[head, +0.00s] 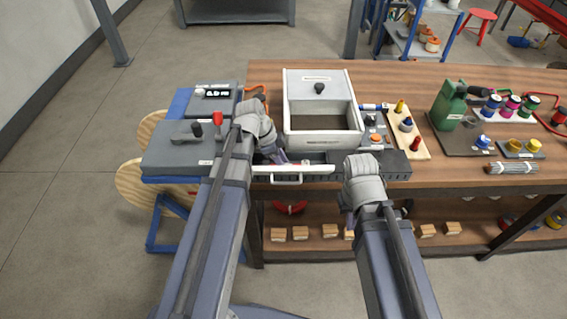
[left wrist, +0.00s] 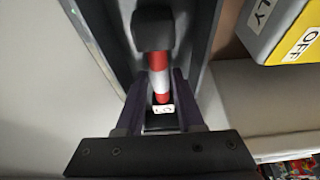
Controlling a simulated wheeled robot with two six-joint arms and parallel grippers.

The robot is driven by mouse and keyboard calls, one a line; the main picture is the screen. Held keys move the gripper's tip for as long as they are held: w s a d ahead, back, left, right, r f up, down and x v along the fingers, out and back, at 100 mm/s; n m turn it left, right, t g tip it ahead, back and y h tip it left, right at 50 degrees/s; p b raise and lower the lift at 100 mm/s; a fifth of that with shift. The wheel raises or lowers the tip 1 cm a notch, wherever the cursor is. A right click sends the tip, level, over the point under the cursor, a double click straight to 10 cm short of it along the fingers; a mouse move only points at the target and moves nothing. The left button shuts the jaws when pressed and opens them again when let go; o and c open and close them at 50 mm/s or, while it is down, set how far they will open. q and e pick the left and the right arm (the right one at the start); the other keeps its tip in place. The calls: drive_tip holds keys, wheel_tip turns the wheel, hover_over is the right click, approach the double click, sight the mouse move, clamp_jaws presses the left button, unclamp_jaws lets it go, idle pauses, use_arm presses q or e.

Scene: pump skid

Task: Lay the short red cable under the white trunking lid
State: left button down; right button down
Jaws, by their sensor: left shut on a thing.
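The white trunking lid (head: 312,169), a long strip with a handle, lies along the table's front edge. The dark slotted trunking (head: 395,162) runs just behind it. In the left wrist view, the short red cable (left wrist: 160,84) shows as a red and white banded piece with a black end, inside a dark channel, with a small white tag. My left gripper (left wrist: 160,108) is shut on it, one finger each side. In the head view its fingers (head: 281,157) are partly hidden behind my arm. My right gripper (head: 347,215) hangs in front of the table edge, its jaws hidden by my wrist.
Grey switch boxes (head: 178,150) stand at the left. A shelf below holds wooden blocks (head: 300,233).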

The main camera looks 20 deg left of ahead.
use_arm(q)
drive_tip(key=shift+c, duration=2.2)
unclamp_jaws()
drive_tip(key=shift+r, duration=0.1)
drive_tip(key=p+v, duration=0.6)
drive_tip(key=shift+a+r, duration=0.1)
drive_tip(key=shift+r, duration=0.25)
drive_tip(key=shift+s+a+r+p, duration=0.15)
drive_tip(key=shift+a+r+p, duration=0.2)
drive_tip(key=shift+p, duration=0.3)
drive_tip(key=shift+d, duration=0.1)
